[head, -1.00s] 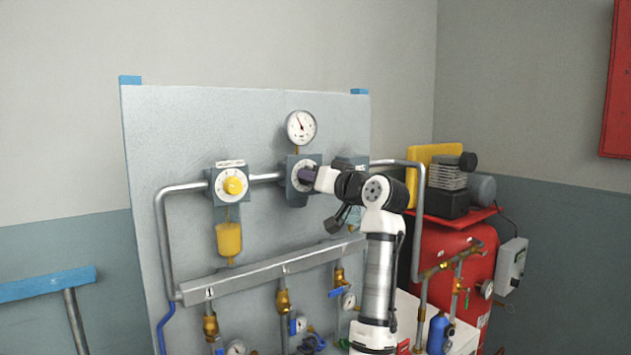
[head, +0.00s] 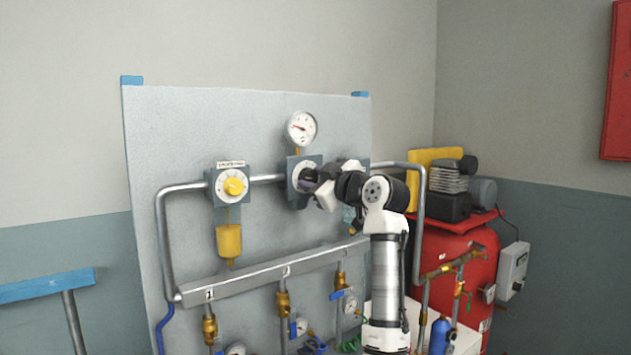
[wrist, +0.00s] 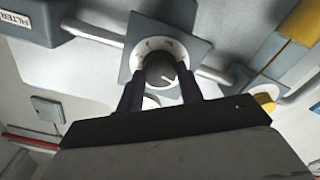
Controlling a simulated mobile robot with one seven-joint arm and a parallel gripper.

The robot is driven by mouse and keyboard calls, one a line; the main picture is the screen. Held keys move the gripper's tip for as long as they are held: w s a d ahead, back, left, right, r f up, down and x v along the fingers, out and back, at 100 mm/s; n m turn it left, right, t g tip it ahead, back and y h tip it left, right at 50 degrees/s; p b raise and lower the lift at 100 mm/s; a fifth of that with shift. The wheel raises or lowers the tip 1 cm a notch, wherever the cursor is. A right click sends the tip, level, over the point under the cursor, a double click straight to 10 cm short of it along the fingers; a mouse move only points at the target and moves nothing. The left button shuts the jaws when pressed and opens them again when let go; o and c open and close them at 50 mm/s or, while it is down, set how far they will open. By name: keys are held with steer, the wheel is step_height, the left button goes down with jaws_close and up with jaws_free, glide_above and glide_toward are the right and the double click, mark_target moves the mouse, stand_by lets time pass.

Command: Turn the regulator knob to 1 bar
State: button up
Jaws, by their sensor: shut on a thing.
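The regulator is a grey block with a white dial (wrist: 145,45) and a dark round knob (wrist: 158,68) bearing a light mark. My gripper (wrist: 161,76) has one dark finger on each side of the knob and is shut on it. In the head view the regulator (head: 293,190) sits mid-panel, and my gripper (head: 315,186) hides most of the knob. The round white gauge (head: 301,128) stands just above it. Its needle points left and slightly up; its figures are too small to read.
A yellow-knobbed dial unit (head: 231,186) with a yellow bowl (head: 229,241) is to the left on the pipe. A sloping grey rail (head: 270,273) with valves and small gauges runs below. A red compressor tank (head: 450,262) stands at right. A box labelled FILTER (wrist: 20,20) shows in the wrist view.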

steer(key=shift+f+n, duration=0.15)
steer(key=shift+n, duration=0.75)
steer(key=o, duration=1)
steer(key=shift+s+d, duration=0.1)
steer(key=shift+b+v, duration=2.6)
steer(key=shift+v, duration=4.2)
